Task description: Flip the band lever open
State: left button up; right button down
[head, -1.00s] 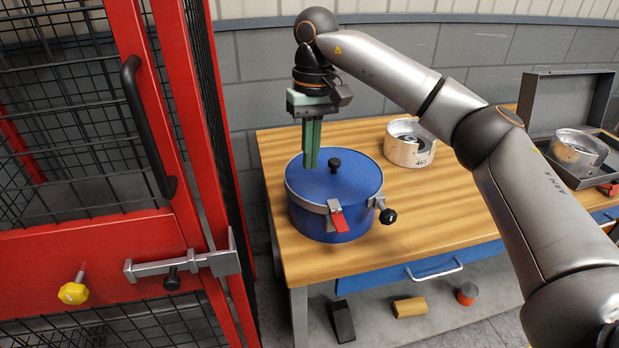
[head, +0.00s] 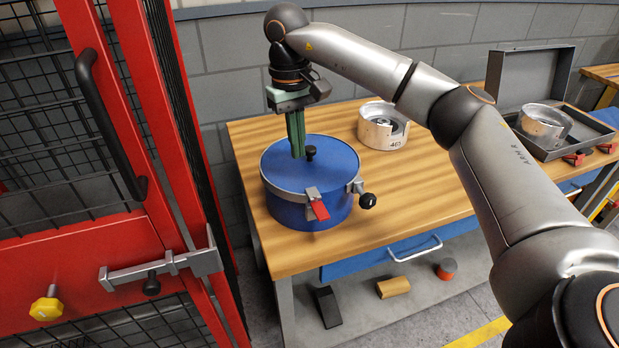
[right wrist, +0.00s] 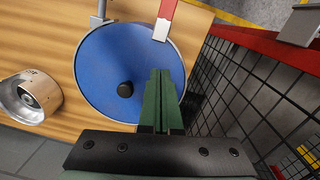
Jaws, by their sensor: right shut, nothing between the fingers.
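A blue round drum (head: 305,208) with a metal band stands on the wooden bench. Its lid has a black knob (head: 311,153). The band lever (head: 319,209) has a red handle and lies against the drum's front side. It also shows at the top of the right wrist view (right wrist: 166,18). My left gripper is not in view.
A black knob (head: 367,201) sticks out from the drum's right side. A metal clutch part (head: 383,127) stands behind on the bench (head: 420,190). An open grey case (head: 560,150) holds another part. A red mesh gate (head: 75,255) with a latch stands left.

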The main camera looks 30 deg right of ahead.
aim_at(310, 191)
jog(key=f, duration=0.5)
jog(key=shift+s+d, duration=0.15)
jog(key=shift+s, duration=0.2)
jog(key=shift+s+f+p, duration=0.15)
jog(key=shift+s+p, duration=0.2)
jog(key=shift+s, duration=0.55)
jog(key=shift+s+f, duration=0.2)
jog(key=shift+s, duration=0.65)
